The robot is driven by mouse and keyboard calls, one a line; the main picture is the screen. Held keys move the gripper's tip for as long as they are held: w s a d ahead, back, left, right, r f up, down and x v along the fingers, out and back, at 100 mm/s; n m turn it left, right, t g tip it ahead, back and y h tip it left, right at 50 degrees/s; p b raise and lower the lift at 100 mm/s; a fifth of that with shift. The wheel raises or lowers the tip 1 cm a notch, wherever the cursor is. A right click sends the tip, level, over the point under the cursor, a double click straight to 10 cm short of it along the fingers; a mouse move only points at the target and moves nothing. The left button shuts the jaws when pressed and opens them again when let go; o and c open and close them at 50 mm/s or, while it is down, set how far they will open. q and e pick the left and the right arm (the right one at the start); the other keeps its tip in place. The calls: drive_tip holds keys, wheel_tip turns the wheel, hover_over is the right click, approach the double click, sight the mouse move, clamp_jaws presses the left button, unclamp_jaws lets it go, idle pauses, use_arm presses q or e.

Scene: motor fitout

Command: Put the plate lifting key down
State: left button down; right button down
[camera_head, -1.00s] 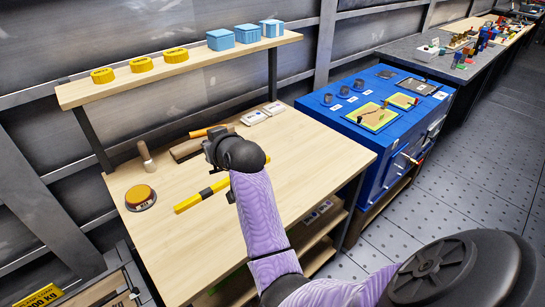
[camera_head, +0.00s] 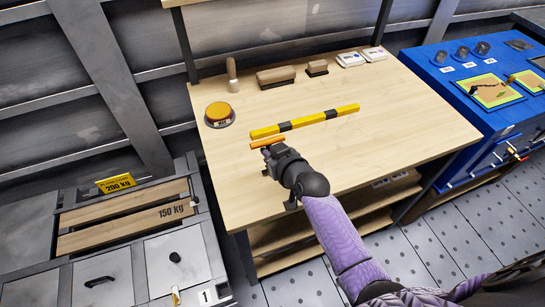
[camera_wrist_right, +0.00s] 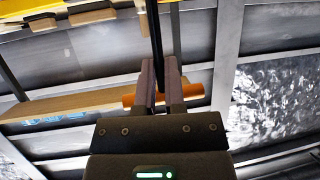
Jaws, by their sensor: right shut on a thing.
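The plate lifting key (camera_head: 267,143) shows in the head view as a short orange bar at the tip of my right gripper (camera_head: 272,152). In the right wrist view its orange handle (camera_wrist_right: 192,91) lies crosswise at my right gripper (camera_wrist_right: 160,75), and a thin dark shaft runs up between the fingers. The right gripper is shut on the key. In the head view it is over the front left part of the wooden workbench (camera_head: 400,125); I cannot tell how high the key is above the top. My left gripper is not in view.
A yellow-and-black striped bar (camera_head: 310,120) lies behind the gripper. An orange round button (camera_head: 219,113), a wooden-handled tool (camera_head: 232,75), brushes (camera_head: 276,76) and white boxes (camera_head: 351,59) stand farther back. A drawer unit with weight labels (camera_head: 120,215) is at left, a blue cabinet (camera_head: 470,95) at right.

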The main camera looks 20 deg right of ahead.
drive_tip(key=shift+f, duration=0.85)
drive_tip(key=shift+r, duration=0.2)
drive_tip(key=shift+f, duration=0.25)
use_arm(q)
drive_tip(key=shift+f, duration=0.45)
use_arm(e)
drive_tip(key=c, duration=0.7)
unclamp_jaws()
